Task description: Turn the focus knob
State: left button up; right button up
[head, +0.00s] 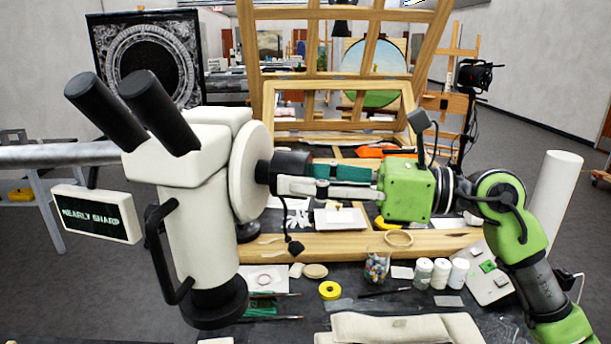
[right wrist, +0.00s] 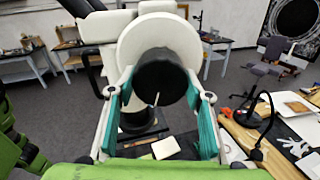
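The microscope (head: 200,210) is a white body with two black eyepieces, standing at the left of the head view. Its focus knob (head: 290,162) is a black cylinder facing right, in front of a round white disc (head: 250,172). The knob (right wrist: 160,82) fills the middle of the right wrist view, with a thin pale mark on its face. My right gripper (head: 300,178) has one teal-padded finger on each side of the knob, seemingly closed on it. A display (head: 95,213) on the microscope reads "NEARLY SHARP".
A wooden frame (head: 330,80) rises behind my right arm. On the dark tabletop are yellow tape (head: 329,290), a glass of coloured bits (head: 376,268), several white jars (head: 424,272) and a white cushion (head: 403,328). A white cylinder (head: 556,200) stands at the right.

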jog(key=shift+m+p, duration=0.35)
jog(key=shift+m, duration=1.05)
jog(key=o, duration=1.1)
jog(key=shift+d, duration=0.1)
jog(key=v, duration=1.1)
jog(key=shift+s+d, duration=0.2)
jog(key=shift+d, duration=0.2)
